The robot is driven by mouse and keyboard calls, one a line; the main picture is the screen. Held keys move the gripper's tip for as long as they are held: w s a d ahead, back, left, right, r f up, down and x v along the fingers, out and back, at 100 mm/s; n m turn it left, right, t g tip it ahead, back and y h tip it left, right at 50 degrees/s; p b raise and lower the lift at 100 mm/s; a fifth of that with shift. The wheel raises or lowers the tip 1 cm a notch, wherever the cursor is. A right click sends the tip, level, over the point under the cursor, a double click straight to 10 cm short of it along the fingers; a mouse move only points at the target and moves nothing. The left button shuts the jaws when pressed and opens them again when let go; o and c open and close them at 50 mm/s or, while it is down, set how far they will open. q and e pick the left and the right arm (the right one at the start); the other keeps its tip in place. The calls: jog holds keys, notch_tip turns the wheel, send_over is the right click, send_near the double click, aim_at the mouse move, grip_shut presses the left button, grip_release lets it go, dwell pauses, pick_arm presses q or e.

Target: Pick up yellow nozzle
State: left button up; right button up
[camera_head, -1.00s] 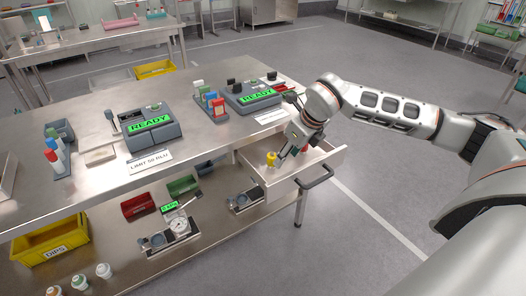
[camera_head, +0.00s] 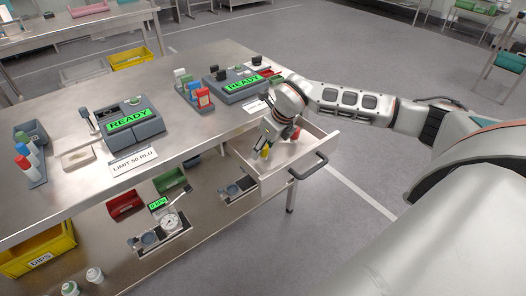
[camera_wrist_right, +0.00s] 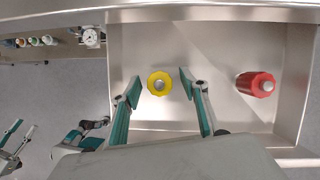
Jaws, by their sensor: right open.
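The yellow nozzle (camera_wrist_right: 160,83) stands in the open drawer (camera_wrist_right: 222,52), seen from above in the right wrist view. It also shows in the head view (camera_head: 265,152), small and close to the gripper. My right gripper (camera_wrist_right: 158,84) is open, its two green-padded fingers on either side of the nozzle with a gap to each. In the head view the right gripper (camera_head: 268,142) reaches down into the drawer. A red nozzle (camera_wrist_right: 257,85) is in the same drawer to the right; it shows in the head view too (camera_head: 296,133). My left gripper is not in the head view.
The steel table (camera_head: 60,205) carries two devices with green READY screens (camera_head: 128,119) and a rack of coloured bottles (camera_head: 201,97). The drawer handle (camera_head: 308,166) sticks out at the front. The lower shelf holds red and green bins, gauges and a yellow DIPS crate (camera_head: 40,262).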

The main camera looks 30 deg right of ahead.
jog(key=shift+w+f, duration=0.1)
jog(key=shift+f, duration=0.05)
jog(key=c, duration=1.1)
jog(key=shift+c, duration=0.2)
jog(key=shift+r, duration=0.4)
notch_tip(320, 180, up, 19)
jog(key=p, duration=0.1)
jog(key=shift+r, duration=0.15)
jog(key=shift+o, duration=0.6)
